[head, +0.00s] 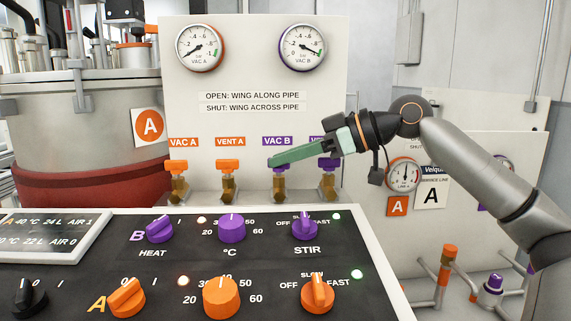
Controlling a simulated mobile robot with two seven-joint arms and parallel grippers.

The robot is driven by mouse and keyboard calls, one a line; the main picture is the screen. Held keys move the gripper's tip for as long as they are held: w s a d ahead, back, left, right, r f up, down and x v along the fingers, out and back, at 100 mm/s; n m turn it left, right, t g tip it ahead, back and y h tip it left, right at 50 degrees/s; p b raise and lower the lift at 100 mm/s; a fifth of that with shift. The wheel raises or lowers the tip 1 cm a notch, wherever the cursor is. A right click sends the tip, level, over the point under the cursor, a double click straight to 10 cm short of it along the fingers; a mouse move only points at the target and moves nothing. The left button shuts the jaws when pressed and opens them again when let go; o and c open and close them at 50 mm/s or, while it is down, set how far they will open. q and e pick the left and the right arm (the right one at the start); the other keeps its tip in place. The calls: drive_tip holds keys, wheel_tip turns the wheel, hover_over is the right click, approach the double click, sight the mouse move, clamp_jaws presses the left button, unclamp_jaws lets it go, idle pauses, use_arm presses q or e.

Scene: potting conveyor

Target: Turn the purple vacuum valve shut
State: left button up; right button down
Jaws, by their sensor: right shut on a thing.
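The purple vacuum valve (280,170) stands under the VAC B label (277,141) on the pale panel. Its brass body shows, but most of its purple wing is hidden behind my fingers, so I cannot tell how the wing lies. My right gripper (273,162) comes in from the right, its long green fingers reaching left across the valve. It is shut on the purple vacuum valve's wing. My left gripper is not in view.
The orange VENT A valve (228,167) and orange VAC A valve (176,167) stand left. The knob console (190,263) fills the foreground. The VAC B gauge (302,47) hangs above.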

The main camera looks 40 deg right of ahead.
drive_tip(key=shift+w+f+n+g+y, duration=0.15)
drive_tip(key=shift+n+g+y, duration=0.35)
drive_tip(key=shift+n+y, duration=0.25)
drive_tip(key=shift+d+n+g+y+p, duration=0.15)
drive_tip(key=shift+n+g+y+p, duration=0.4)
drive_tip(key=shift+n, duration=0.2)
drive_tip(key=shift+g, duration=0.25)
drive_tip(key=shift+f+n+y, duration=0.15)
drive_tip(key=shift+n+y, duration=0.15)
drive_tip(key=shift+n, duration=0.1)
